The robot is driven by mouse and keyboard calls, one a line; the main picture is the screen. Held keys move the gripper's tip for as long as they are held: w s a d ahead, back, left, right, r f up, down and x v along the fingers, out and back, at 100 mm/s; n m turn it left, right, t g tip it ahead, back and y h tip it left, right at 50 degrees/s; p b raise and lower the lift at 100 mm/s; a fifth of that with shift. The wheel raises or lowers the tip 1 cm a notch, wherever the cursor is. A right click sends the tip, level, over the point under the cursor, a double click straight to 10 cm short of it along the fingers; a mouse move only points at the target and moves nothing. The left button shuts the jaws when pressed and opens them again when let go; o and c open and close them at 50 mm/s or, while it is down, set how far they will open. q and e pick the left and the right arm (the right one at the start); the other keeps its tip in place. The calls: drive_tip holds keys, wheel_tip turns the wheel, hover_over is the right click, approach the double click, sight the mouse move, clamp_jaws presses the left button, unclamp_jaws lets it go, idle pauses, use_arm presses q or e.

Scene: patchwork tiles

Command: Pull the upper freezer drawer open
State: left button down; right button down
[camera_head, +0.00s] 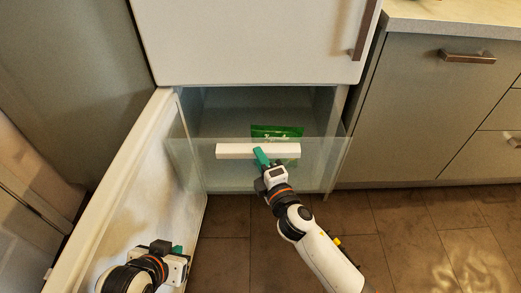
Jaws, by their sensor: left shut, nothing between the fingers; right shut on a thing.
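The upper freezer drawer (210,172) has a clear glassy front with a white bar handle (232,151). It stands partly pulled out of the freezer compartment, and its inside shows from above. A green packet (287,132) lies in it. My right gripper (261,158), with teal fingers, is shut on the white handle near its middle; the fingers hide a small part of it. My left gripper (178,255) is shut and empty, low at the left, in front of the open freezer door and apart from the drawer.
The open freezer door (112,190) stands at the left of the drawer. Above is the closed white fridge door (250,40) with a long metal handle (364,30). Grey cabinets (420,110) stand at the right. The tiled floor (420,235) in front is clear.

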use_arm(q)
drive_tip(key=shift+s+a+f+g, duration=0.2)
drive_tip(key=shift+s+g, duration=0.1)
drive_tip(key=shift+s, duration=0.3)
use_arm(e)
drive_tip(key=shift+s+f, duration=0.2)
drive_tip(key=shift+s, duration=0.45)
drive_tip(key=shift+s+f, duration=0.2)
drive_tip(key=shift+s, duration=0.45)
drive_tip(key=c, duration=1.3)
unclamp_jaws()
drive_tip(key=shift+w+r, duration=0.1)
drive_tip(key=shift+r, duration=0.05)
use_arm(q)
drive_tip(key=shift+w+d+r, duration=0.1)
drive_tip(key=shift+w+d, duration=0.1)
drive_tip(key=shift+w, duration=0.25)
use_arm(e)
drive_tip(key=shift+v, duration=6.05)
